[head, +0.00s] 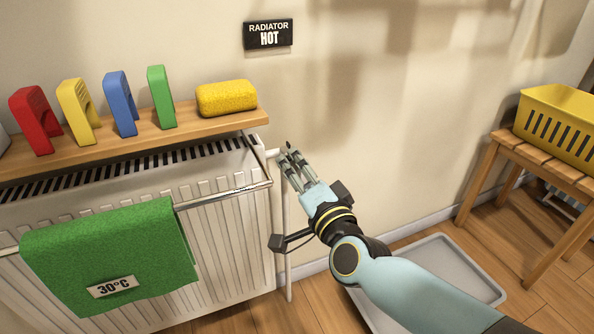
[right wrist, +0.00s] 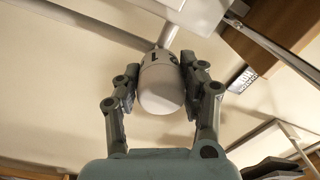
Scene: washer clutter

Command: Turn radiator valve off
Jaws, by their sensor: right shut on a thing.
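The radiator (head: 232,225) is white and stands against the wall at the left of the head view. My right gripper (head: 288,157) is at its upper right corner. In the right wrist view, the radiator valve (right wrist: 162,95) is a white rounded knob between the two fingers of my right gripper (right wrist: 163,76), which is shut on it. In the head view my fingers hide most of the valve. A black sign (head: 268,34) on the wall reads "RADIATOR HOT". My left gripper is not in view.
A wooden shelf (head: 185,133) above the radiator holds coloured arch-shaped pieces and a yellow sponge (head: 226,98). A green towel (head: 110,250) marked 30°C hangs on the rail. A grey tray (head: 447,262) lies on the floor. A yellow basket (head: 560,120) sits on a wooden bench (head: 500,165).

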